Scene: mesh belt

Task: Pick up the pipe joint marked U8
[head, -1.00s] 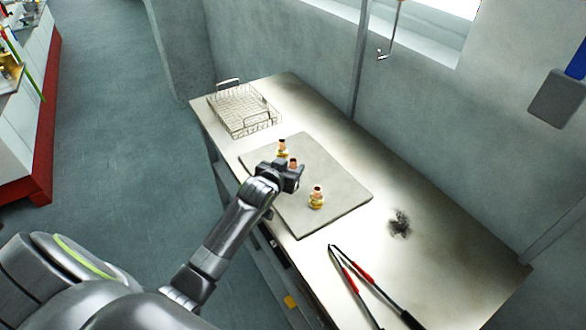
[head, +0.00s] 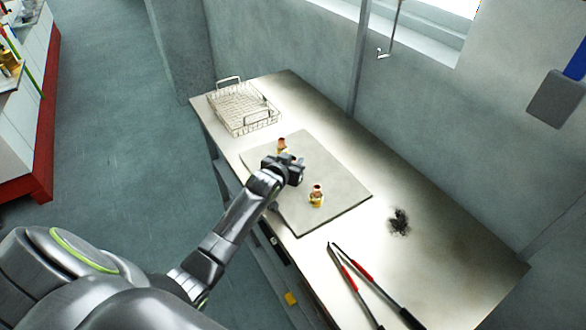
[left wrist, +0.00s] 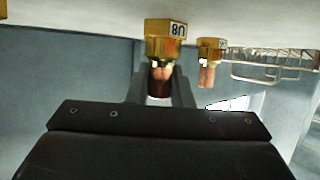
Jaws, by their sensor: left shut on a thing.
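The pipe joint marked U8 (left wrist: 164,48) has a brass body with a white label and a copper end. It shows upside down in the left wrist view. My left gripper (left wrist: 160,88) is shut on its copper end. In the head view my left gripper (head: 293,168) is over the grey board and hides most of this joint. I cannot tell whether the joint touches the board. A second joint (head: 282,145) stands behind the gripper and a third joint (head: 317,197) stands in front to the right. My right gripper is not in view.
The grey board (head: 345,193) lies on a metal bench. A wire basket (head: 240,108) stands at the bench's far end. Red-handled long tools (head: 362,279) and a dark tangle (head: 399,222) lie nearer. A wall runs along the right side.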

